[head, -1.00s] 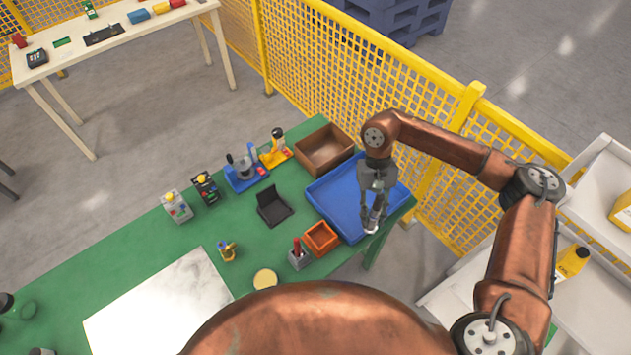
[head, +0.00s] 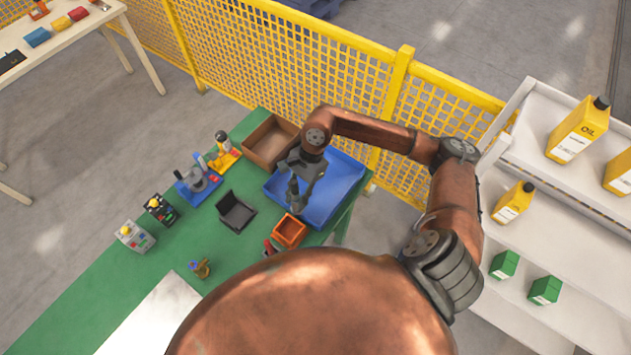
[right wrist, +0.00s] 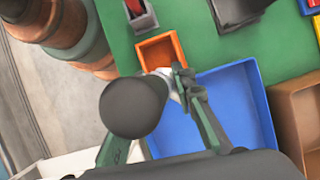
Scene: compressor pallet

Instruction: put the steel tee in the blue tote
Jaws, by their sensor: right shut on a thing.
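My right gripper (head: 295,206) points down at the left part of the blue tote (head: 341,192), near the orange bin. In the right wrist view the gripper (right wrist: 172,85) is shut on the steel tee (right wrist: 133,108), which shows as a dark grey round end with a paler part by the fingers. The tote (right wrist: 237,98) lies just right of it there. Whether the tee is above the rim or just outside it I cannot tell. In the head view the tee is mostly hidden. My left gripper is not in view.
An orange bin (head: 289,232) stands beside the tote, and a brown box (head: 266,143) stands behind it. A black holder (head: 236,211) sits on the green table (head: 205,235). Yellow mesh fencing (head: 300,62) runs behind. White shelves (head: 520,240) with oil containers stand at right.

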